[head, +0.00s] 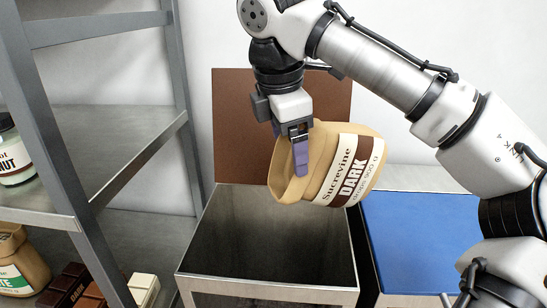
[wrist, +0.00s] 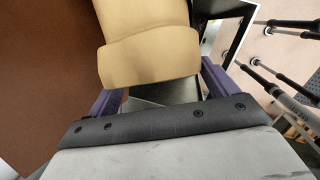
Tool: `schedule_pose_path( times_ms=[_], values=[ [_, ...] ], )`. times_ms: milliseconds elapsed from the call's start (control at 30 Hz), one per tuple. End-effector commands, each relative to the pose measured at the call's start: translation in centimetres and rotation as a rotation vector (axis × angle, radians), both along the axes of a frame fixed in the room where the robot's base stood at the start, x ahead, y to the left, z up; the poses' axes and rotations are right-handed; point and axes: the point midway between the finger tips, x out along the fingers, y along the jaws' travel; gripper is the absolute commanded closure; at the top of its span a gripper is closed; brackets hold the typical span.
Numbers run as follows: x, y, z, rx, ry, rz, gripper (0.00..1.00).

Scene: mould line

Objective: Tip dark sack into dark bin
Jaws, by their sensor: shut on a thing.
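The dark sack (head: 345,170) is a tan paper sack with a label reading "Sucrevine DARK". It is tilted on its side above the bin, with its open mouth facing left and down. My gripper (head: 300,160) is shut on the sack near its mouth, with purple fingers. In the wrist view the tan sack (wrist: 150,55) lies between the purple fingers (wrist: 160,95). The dark bin (head: 265,278) is a steel box with a raised brown lid (head: 235,120); its inside looks dark and empty. No contents are seen falling out.
A bin with a closed blue lid (head: 420,235) stands to the right. A grey metal shelf (head: 125,140) on the left holds a jar (head: 14,155), another sack (head: 20,262) and several chocolate blocks (head: 90,285). The shelf post stands close to the bin's left side.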

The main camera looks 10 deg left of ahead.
Motion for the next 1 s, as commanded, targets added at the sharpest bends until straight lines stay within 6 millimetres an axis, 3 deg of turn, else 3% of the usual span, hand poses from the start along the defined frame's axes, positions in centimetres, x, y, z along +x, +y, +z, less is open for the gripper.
schedule_pose_path(
  times_ms=[33, 333, 433, 700, 1000],
  values=[
    [0.2, -0.5, 1.1, 0.039, 0.019, -0.006, 0.86],
    [1.3, -2.8, 4.9, 0.280, 0.133, -0.007, 0.86],
    [1.7, -3.2, 4.8, 0.379, 0.183, 0.001, 0.86],
    [2.8, -5.5, 6.9, 0.707, 0.343, -0.001, 0.86],
    [3.1, -6.3, 8.8, 1.040, 0.508, 0.006, 0.86]
  ],
)
